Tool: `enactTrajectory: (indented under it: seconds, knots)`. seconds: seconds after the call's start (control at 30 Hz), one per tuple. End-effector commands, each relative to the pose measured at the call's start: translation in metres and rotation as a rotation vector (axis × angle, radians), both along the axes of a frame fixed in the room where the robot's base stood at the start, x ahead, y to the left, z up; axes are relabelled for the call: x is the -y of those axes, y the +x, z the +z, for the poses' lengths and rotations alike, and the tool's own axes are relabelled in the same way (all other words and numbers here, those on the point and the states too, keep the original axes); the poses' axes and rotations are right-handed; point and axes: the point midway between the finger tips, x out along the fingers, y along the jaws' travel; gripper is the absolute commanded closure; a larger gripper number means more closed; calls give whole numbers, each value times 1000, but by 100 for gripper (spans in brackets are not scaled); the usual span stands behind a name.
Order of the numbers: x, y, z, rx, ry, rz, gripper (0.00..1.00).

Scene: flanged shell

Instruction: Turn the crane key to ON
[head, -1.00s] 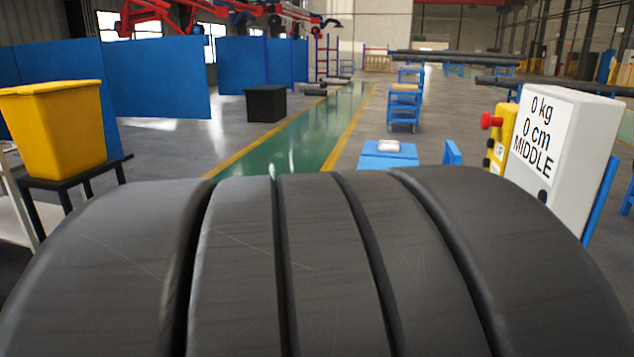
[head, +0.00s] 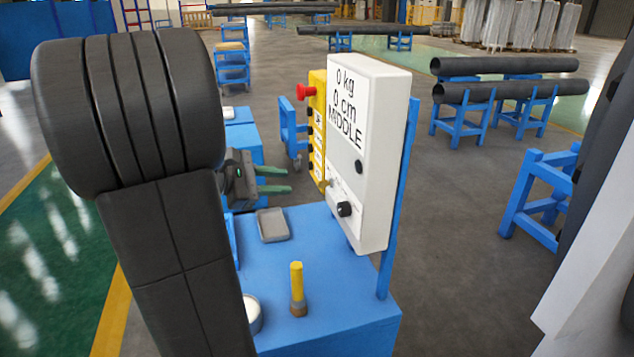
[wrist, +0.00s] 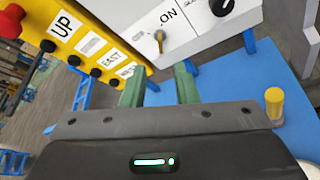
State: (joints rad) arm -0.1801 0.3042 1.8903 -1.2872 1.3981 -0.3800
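The crane key (wrist: 160,41) is a small brass-coloured key in the white control box (wrist: 190,25), just below and left of the ON label (wrist: 168,13). The box also stands in the head view (head: 365,150). My gripper (wrist: 159,72) has two green fingers, apart with nothing between them. Their tips lie just short of the key, which shows between and beyond them in the wrist view. In the head view my gripper (head: 275,180) is left of the box, and its fingers point towards the panel. I cannot tell which way the key is turned.
A yellow button panel (wrist: 95,45) with a red knob (wrist: 10,20) adjoins the box. A black knob (wrist: 221,7) sits near the key. A yellow-handled tool (head: 297,285), a grey tray (head: 272,225) and a white round thing (head: 252,315) are on the blue table (head: 330,325).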

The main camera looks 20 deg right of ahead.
Motion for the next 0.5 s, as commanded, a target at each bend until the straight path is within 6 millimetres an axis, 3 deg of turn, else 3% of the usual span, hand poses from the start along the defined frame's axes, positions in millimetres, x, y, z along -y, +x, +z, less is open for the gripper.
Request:
enactTrajectory:
  seconds: [0.5]
  knots:
    - [77, 11, -27, -3, 2, -4, 73]
